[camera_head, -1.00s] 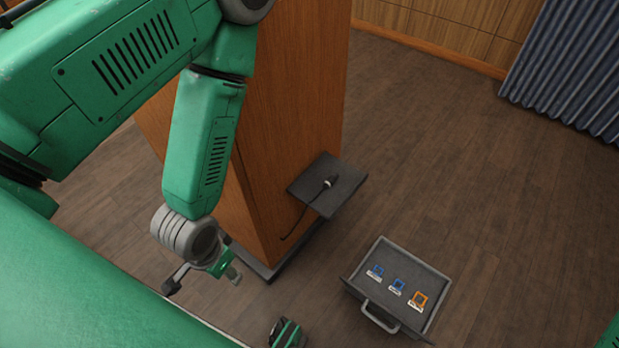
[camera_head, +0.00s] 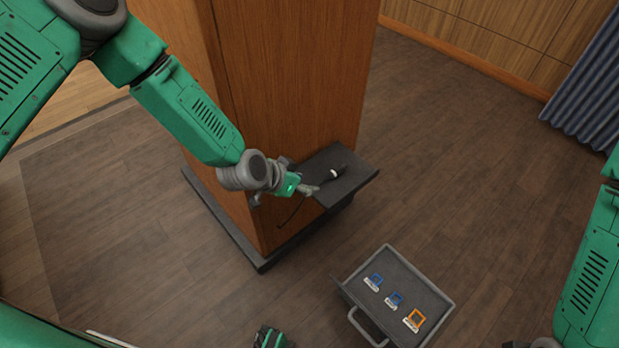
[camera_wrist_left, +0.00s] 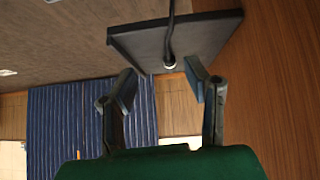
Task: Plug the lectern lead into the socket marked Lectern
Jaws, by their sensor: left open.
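The lectern lead's black plug (camera_head: 345,168), with a pale band, lies on the small dark shelf (camera_head: 358,184) on the side of the wooden lectern. Its cable runs over the shelf edge. The plug also shows in the left wrist view (camera_wrist_left: 169,62). My left gripper (camera_head: 288,186) is open and empty at the shelf's left edge; the plug lies ahead, between its fingers' lines but apart from them. Three framed sockets, blue (camera_head: 376,279), blue (camera_head: 394,299) and orange (camera_head: 413,320), sit in a grey tray; their labels are too small to read. My right gripper is mostly cut off at the bottom edge.
The lectern body (camera_head: 285,100) stands on a dark plinth right beside my left arm. The grey tray (camera_head: 441,298) has a handle (camera_head: 360,325) at its front. Open wooden floor lies around both. A blue curtain (camera_head: 590,105) hangs at the right.

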